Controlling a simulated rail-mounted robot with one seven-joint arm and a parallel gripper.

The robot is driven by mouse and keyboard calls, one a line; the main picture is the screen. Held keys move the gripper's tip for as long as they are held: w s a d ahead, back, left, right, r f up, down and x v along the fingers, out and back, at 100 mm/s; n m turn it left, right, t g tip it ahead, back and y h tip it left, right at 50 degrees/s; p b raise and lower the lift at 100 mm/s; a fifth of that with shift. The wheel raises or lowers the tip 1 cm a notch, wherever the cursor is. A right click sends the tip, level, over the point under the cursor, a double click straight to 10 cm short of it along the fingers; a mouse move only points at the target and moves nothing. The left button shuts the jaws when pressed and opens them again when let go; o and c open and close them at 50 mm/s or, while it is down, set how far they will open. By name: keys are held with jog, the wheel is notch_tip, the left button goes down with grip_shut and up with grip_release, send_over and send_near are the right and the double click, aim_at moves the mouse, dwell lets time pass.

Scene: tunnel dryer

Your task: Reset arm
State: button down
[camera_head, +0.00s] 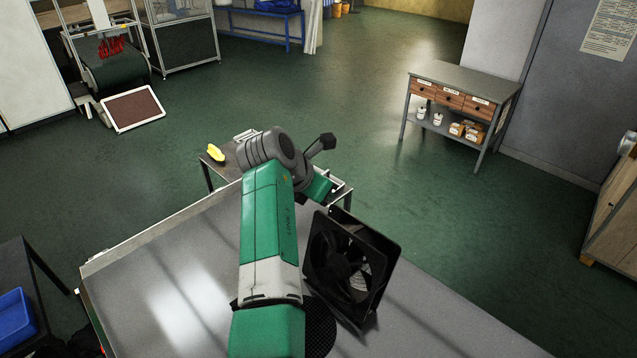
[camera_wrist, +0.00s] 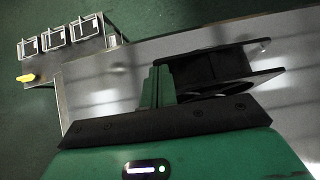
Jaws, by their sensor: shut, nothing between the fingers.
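My arm reaches forward over the grey metal table (camera_head: 170,270) in the head view and bends at the wrist. The gripper end is mostly hidden behind the arm there. In the wrist view my gripper (camera_wrist: 157,86) shows green fingers side by side, shut and empty. A black square fan (camera_head: 350,265) stands on the table, right of my arm in the head view. It also shows in the wrist view as a dark frame (camera_wrist: 212,68), right of the fingers. I cannot tell how far the fingers are from it.
Beyond the table is a small stand with a yellow object (camera_head: 215,152); the wrist view shows square metal frames (camera_wrist: 54,38) on it. A drawer bench (camera_head: 462,80) stands at the back right. A blue bin (camera_head: 14,318) is at lower left. Green floor between is clear.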

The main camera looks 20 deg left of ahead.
jog(key=v, duration=0.3)
jog(key=shift+s, duration=0.1)
